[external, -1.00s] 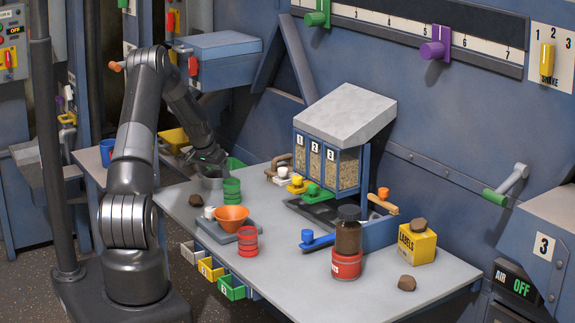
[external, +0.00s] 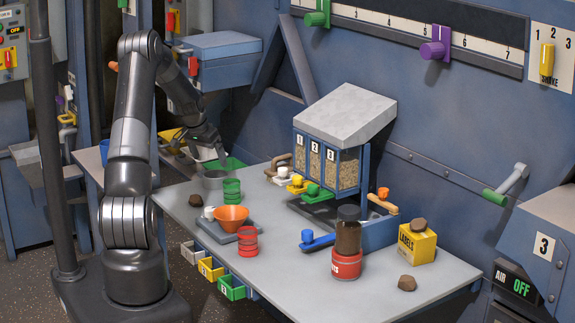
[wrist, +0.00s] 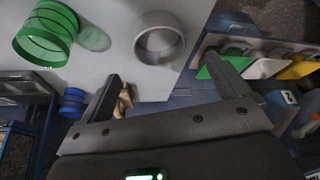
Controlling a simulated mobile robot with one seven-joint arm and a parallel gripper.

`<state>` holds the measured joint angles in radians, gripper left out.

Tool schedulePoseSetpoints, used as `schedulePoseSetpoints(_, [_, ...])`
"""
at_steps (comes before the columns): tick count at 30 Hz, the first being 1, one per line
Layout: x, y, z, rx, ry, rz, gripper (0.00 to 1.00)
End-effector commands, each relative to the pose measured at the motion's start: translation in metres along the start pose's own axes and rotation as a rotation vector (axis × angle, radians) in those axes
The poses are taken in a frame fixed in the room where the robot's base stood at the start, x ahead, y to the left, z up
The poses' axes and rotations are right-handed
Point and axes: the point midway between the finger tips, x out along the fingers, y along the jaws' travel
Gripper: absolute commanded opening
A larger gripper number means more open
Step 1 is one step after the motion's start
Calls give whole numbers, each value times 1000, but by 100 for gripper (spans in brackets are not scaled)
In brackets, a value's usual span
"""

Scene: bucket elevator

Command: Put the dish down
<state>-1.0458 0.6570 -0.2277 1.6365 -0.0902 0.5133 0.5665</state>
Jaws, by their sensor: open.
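A grey round dish (external: 214,180) stands on the table near its far left corner, just behind a green ribbed canister. In the wrist view the dish (wrist: 159,40) shows from above as an open grey ring, standing upright on the pale table top. My gripper (external: 220,158) is above the dish in the external view, apart from it. In the wrist view my gripper (wrist: 162,67) has its two fingers wide apart with nothing between them.
The green canister (external: 232,190) stands close to the dish. An orange bowl (external: 231,213) on a scale and a red canister (external: 247,241) are nearer the front. A hopper (external: 343,125) with several coloured handles stands to the right. The middle of the table front is clear.

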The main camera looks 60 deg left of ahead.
Motion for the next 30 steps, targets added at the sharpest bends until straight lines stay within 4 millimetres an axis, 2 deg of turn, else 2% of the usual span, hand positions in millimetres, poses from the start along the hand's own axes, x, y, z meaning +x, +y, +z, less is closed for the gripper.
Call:
schedulePoseSetpoints(3, [-21,0,0,0,1,-1,93])
schedulePoseSetpoints(7, [-34,0,0,1,0,0,93])
schedulePoseSetpoints(17, [-41,1,0,0,0,1,93])
schedulePoseSetpoints(20, [-45,7,-2,7,0,1,93])
schedulePoseSetpoints(23, [-61,30,-7,30,-1,1,93])
schedulePoseSetpoints(26, [-89,71,-13,67,0,0,93])
schedulePoseSetpoints(30, [-138,139,-9,124,0,-2,93])
